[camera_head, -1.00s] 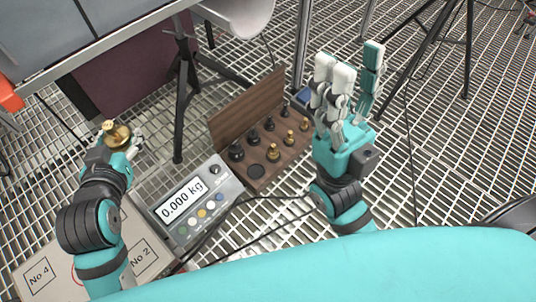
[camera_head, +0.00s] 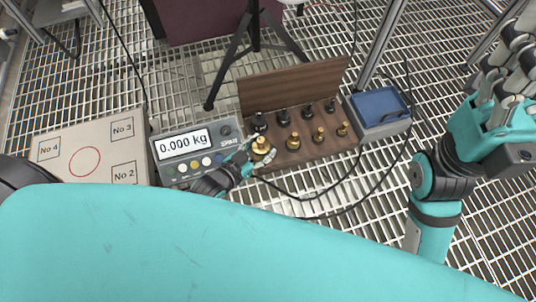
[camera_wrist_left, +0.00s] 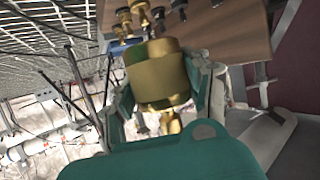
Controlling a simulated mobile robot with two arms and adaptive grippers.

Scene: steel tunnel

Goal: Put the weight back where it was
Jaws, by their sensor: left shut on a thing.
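The brass weight (camera_head: 261,149) is the large one with a knob. My left gripper (camera_head: 248,157) is shut on it, and the wrist view shows the weight (camera_wrist_left: 158,75) between the fingers. It is at the near left corner of the open wooden weight case (camera_head: 290,89), over the spot where an empty round recess showed earlier. I cannot tell whether it touches the case. Smaller brass weights (camera_head: 293,141) and a row of black weights (camera_head: 282,117) stand in the case. My right gripper (camera_head: 500,95) is empty with its fingers extended, at the right edge, away from the case.
A scale display (camera_head: 186,142) reading 0.000 kg stands left of the case. A flat plate (camera_head: 100,150) with a red circle and numbered squares is further left. A blue-topped box (camera_head: 380,106) is at the case's right. Black cables (camera_head: 325,190) lie on the grating in front.

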